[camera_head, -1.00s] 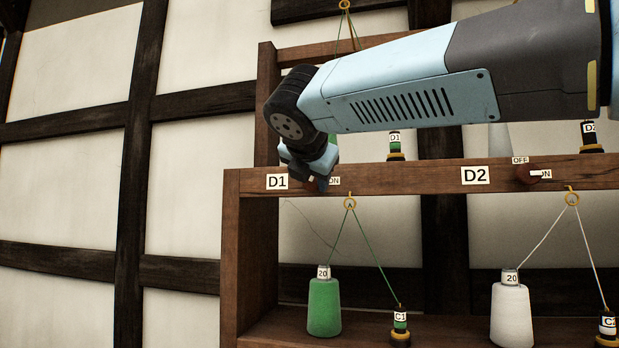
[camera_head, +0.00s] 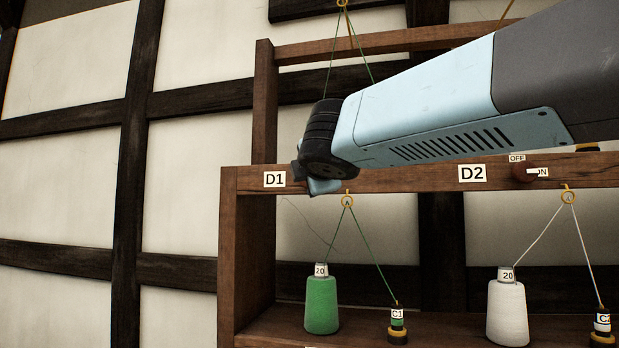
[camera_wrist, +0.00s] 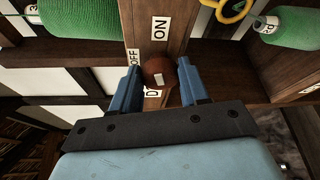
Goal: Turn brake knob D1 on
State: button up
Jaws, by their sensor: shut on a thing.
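Brake knob D1 (camera_wrist: 158,74) is round and reddish brown with a white mark, on the wooden rail right of the D1 label (camera_head: 274,179). My gripper (camera_wrist: 157,70) is shut on it, one blue finger on each side in the wrist view. There, the ON label (camera_wrist: 159,28) is above the knob and the OFF label (camera_wrist: 134,58) to its upper left.
Knob D2 (camera_head: 523,173) sits farther right on the same rail (camera_head: 420,178). Below the rail stand a green cone (camera_head: 322,305), a white cone (camera_head: 507,312) and small bobbins, with threads running up to yellow rings. My arm covers the upper shelf.

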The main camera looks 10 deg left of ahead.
jog(key=shift+w+d+f+m+t, duration=0.1)
jog(key=shift+f+m+t, duration=0.1)
jog(key=shift+m, duration=0.35)
jog(key=shift+d+f+m+t, duration=0.1)
jog(key=shift+m+t, duration=0.1)
jog(key=shift+m, duration=0.35)
jog(key=shift+a+f+m+y, duration=0.1)
jog(key=shift+m+y, duration=0.2)
jog(key=shift+m, duration=0.1)
jog(key=o, duration=1)
jog(key=shift+o, duration=0.2)
jog(key=shift+s+r, duration=0.2)
jog(key=v, duration=1.3)
jog(key=shift+s+f, duration=0.25)
jog(key=shift+f, duration=0.05)
